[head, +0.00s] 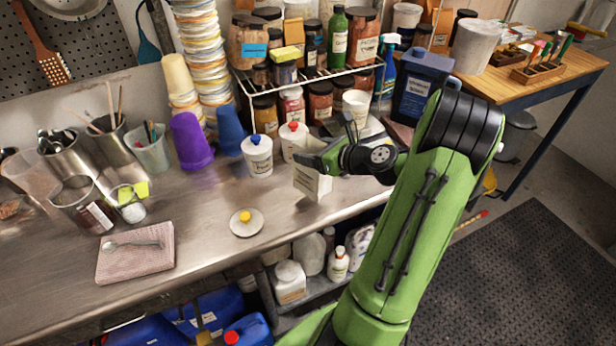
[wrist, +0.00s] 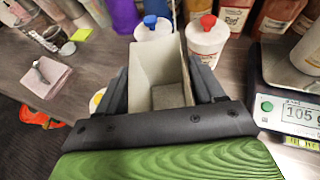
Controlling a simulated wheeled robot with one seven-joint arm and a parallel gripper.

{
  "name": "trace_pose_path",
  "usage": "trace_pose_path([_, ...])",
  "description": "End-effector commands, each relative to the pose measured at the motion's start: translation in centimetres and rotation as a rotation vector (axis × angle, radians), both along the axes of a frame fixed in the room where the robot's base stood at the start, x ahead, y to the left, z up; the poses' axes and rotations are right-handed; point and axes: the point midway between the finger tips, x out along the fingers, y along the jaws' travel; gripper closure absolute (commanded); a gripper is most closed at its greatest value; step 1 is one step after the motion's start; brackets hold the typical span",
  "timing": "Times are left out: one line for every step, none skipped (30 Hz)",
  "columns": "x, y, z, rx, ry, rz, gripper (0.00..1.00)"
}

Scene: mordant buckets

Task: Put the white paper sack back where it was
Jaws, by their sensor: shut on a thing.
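The white paper sack (head: 311,183) is off the counter's clutter, held near the front edge of the steel counter (head: 215,262). In the wrist view the sack (wrist: 158,62) is open at the top, with something greyish low inside it. My gripper (head: 322,160) is shut on the sack, with one dark finger on each side of it in the wrist view. I cannot tell whether the sack's base touches the counter.
A white jar with a blue cap (head: 257,157) and one with a red cap (head: 293,140) stand just behind the sack.

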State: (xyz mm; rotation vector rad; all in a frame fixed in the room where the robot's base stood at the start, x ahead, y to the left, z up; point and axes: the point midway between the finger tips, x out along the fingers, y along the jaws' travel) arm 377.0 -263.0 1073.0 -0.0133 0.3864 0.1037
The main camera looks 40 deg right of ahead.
Motion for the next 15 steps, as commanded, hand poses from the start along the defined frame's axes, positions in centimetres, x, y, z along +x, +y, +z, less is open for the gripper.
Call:
trace_pose_path([0.1,0.1,-0.9,0.002,-0.002,0.002,0.95])
trace_pose_path([0.1,0.1,-1.2,0.001,-0.002,0.003,0.95])
trace_pose_path([0.1,0.1,-1.7,0.001,-0.002,0.003,0.95])
trace_pose_path([0.1,0.1,-2.1,0.002,-0.002,0.002,0.95])
trace_pose_path([0.1,0.1,-2.6,0.001,-0.002,0.003,0.95])
trace_pose_path([0.1,0.1,-3.5,0.003,-0.002,0.002,0.95])
trace_pose_path([0.1,0.1,-4.0,0.003,-0.002,0.002,0.95])
trace_pose_path([0.1,0.1,-4.5,0.003,-0.001,0.003,0.95])
trace_pose_path([0.1,0.1,-4.9,0.001,-0.002,0.003,0.95])
trace_pose_path([0.1,0.1,-4.9,-0.001,-0.002,0.004,0.95])
trace_pose_path([0.1,0.1,-4.9,-0.002,-0.002,0.003,0.95])
trace_pose_path([0.1,0.1,-4.8,-0.003,-0.002,0.003,0.95])
trace_pose_path([0.1,0.1,-4.7,-0.003,-0.002,0.003,0.95])
trace_pose_path([0.1,0.1,-4.7,-0.003,-0.002,0.003,0.95])
trace_pose_path([0.1,0.1,-4.7,-0.003,-0.002,0.003,0.95])
